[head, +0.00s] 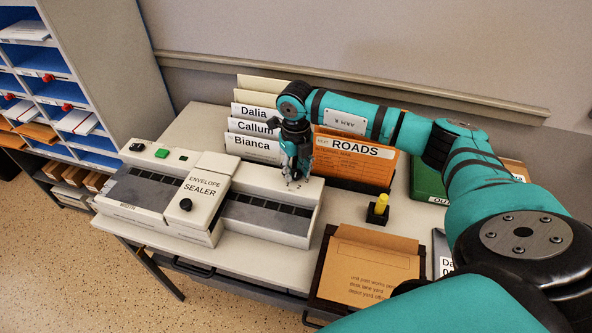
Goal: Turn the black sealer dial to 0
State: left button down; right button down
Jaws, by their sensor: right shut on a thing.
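The envelope sealer (273,216) is a long whitish machine on the table, with a raised head labelled ENVELOPE SEALER. My right gripper (290,170) points down at the back right end of the sealer, shut on the black sealer dial. The fingers hide most of the dial, so I cannot read its setting. Small printed marks, one looking like a 2, show on the sealer just in front of the fingers. A round black knob (185,204) sits on the front of the raised head. My left gripper is out of view.
File folders labelled Dalia, Callum and Bianca (252,148) and an orange ROADS folder (362,160) stand close behind my gripper. A yellow-topped stamp (381,205) and a tray of brown envelopes (368,268) are to the right. Pigeonhole shelves (62,70) stand at left.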

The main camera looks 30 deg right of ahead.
aim_at(296, 172)
jog(key=m, duration=0.4)
jog(key=shift+w+r+m, duration=0.1)
jog(key=shift+m, duration=0.3)
jog(key=m, duration=0.4)
jog(key=shift+m, duration=0.3)
jog(key=m, duration=0.9)
jog(key=shift+p, duration=0.4)
jog(key=shift+m, duration=0.4)
jog(key=c, duration=0.9)
grip_release()
jog(key=shift+c, duration=0.2)
notch_tip(296, 172, up, 12)
